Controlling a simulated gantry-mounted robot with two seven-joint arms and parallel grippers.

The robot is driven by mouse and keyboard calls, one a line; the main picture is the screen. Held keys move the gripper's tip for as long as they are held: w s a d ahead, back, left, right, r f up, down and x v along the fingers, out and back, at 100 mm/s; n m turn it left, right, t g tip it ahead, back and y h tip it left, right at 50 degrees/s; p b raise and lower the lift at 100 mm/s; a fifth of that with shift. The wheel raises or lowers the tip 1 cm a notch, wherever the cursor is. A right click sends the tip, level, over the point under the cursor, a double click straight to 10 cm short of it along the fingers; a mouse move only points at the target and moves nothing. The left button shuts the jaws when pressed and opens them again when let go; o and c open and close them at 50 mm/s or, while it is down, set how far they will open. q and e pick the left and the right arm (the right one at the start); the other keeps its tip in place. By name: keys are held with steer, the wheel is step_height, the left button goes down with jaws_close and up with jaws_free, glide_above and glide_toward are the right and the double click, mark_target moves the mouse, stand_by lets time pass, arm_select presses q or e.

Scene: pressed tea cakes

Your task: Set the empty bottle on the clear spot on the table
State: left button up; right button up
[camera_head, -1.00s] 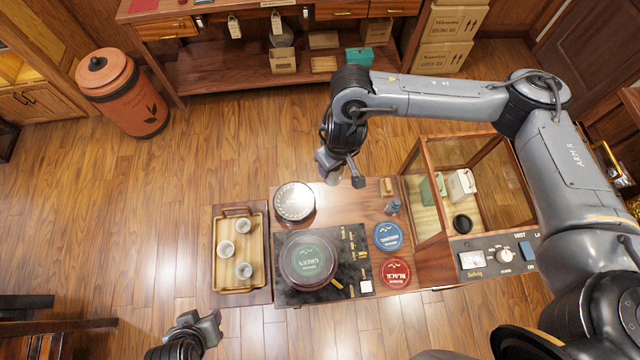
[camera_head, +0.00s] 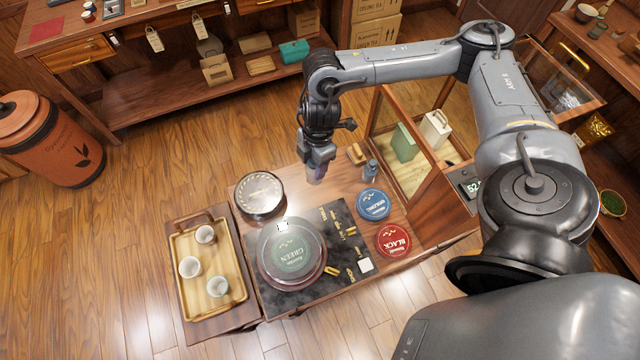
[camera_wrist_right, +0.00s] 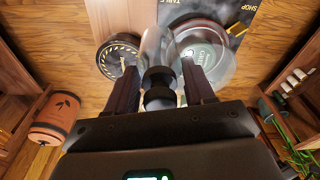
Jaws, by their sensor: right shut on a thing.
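My right gripper (camera_head: 318,160) is shut on a clear bottle and holds it upright-looking above the back of the wooden table (camera_head: 335,190). In the right wrist view the bottle (camera_wrist_right: 157,45) is see-through, with a dark band or neck between the two fingers. In the head view only its faint, bluish lower end (camera_head: 316,176) shows below the jaws. Whether it touches the table I cannot tell. Bare wood lies around and below it, between a round dark-rimmed dial (camera_head: 259,193) and the blue tin (camera_head: 373,204). My left gripper is out of view.
A red tin (camera_head: 393,240), a small grey bottle (camera_head: 370,169) and a wooden block (camera_head: 357,153) stand right. A glass-sided cabinet (camera_head: 408,150) borders the table. A tray (camera_head: 236,297) with cups is left.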

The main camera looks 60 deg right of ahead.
steer(key=s+d+f+n+b, duration=0.1)
steer(key=s+d+f+b, duration=0.6)
steer(key=d+f+b, duration=0.55)
steer(key=shift+w+a+f+b, duration=0.2)
steer(key=shift+w+f+b, duration=0.3)
steer(key=shift+w+f, duration=1.25)
steer(key=shift+w+a+f+b, duration=0.2)
steer(key=shift+w+f+b, duration=0.35)
steer(key=shift+w+f, duration=1.2)
steer(key=shift+w+a+f+b, duration=0.2)
steer(key=shift+w+f+b, duration=0.3)
steer(key=shift+w+f, duration=1.35)
steer(key=o, duration=1)
steer(key=shift+f, duration=0.1)
steer(key=shift+o, duration=0.2)
